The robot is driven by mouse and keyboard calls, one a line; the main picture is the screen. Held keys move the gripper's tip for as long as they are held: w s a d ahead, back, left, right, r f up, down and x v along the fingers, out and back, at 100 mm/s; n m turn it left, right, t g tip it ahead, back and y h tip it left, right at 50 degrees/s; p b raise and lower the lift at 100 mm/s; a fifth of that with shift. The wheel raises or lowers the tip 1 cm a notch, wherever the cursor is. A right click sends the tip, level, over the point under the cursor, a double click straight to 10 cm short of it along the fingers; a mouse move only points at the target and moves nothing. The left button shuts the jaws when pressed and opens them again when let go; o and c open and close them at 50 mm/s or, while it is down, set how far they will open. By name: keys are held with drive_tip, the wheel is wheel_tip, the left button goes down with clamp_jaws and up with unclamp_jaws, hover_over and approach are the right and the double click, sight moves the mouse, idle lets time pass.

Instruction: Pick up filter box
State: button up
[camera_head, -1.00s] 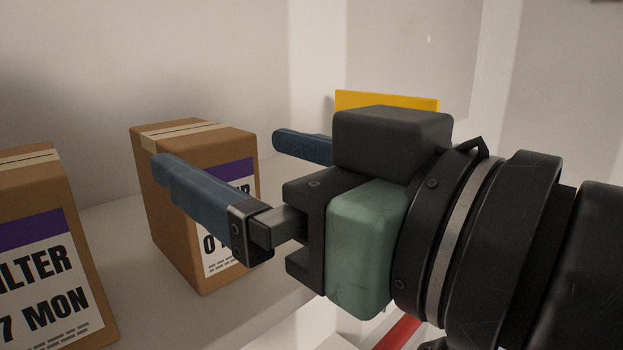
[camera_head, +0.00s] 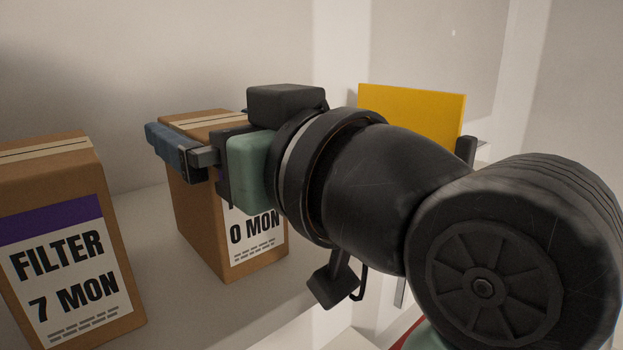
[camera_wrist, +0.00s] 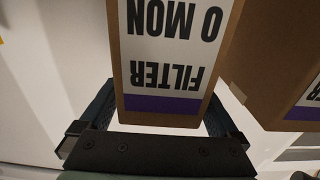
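A brown filter box (camera_head: 198,225) with a tape strip on top and a white and purple label reading "0 MON" stands upright on a pale shelf. My gripper (camera_head: 190,125) is at the upper part of this box, with one blue finger along its left side; the other finger is hidden. In the wrist view the same box (camera_wrist: 165,55) shows its label upside down, between the two widely spread fingers (camera_wrist: 160,100). The fingers are on either side of the box, very close to it; I cannot tell whether they touch.
A second filter box (camera_head: 70,180), labelled "7 MON", stands to the left on the shelf (camera_head: 145,215), and a brown box (camera_wrist: 265,60) is at the right in the wrist view. A yellow panel (camera_head: 415,112) is behind my arm. A pale wall (camera_head: 100,60) closes the back.

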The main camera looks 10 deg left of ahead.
clamp_jaws()
idle(0.4)
